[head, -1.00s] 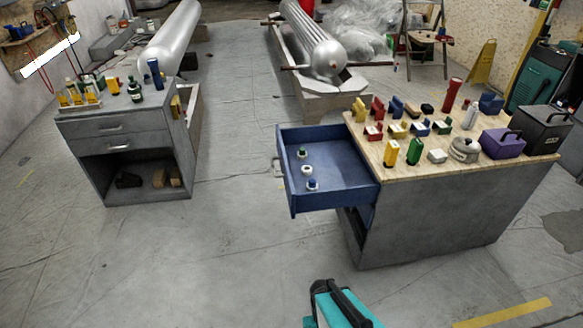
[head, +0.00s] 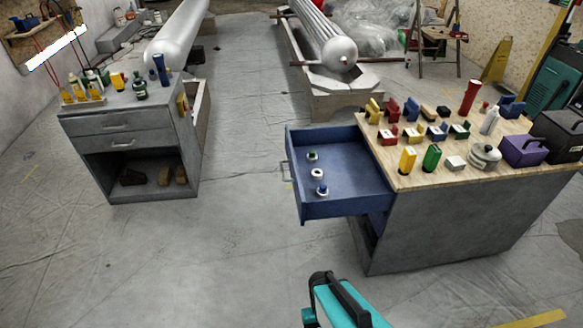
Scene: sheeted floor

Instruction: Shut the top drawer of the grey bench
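Two benches are in the head view. The left bench (head: 150,100) is grey all over, with two drawer fronts above an open shelf. Its top drawer (head: 114,124) looks shut or nearly so; a small gap cannot be told from here. The right bench (head: 450,220) has grey sides and a wooden top. Its blue top drawer (head: 345,207) stands well out to the left, with a handle (head: 285,171) on its front. Three small round items (head: 317,174) lie in it in a row. My gripper is not visible; only a teal and black part of me shows at the bottom.
Blocks, tools and boxes crowd the right bench top, and bottles stand on the left bench. Open floor (head: 235,230) lies between the benches. Behind are a large silver cylinder (head: 178,32) and a ribbed one (head: 322,35) on a stand. A yellow sign (head: 496,58) stands back right.

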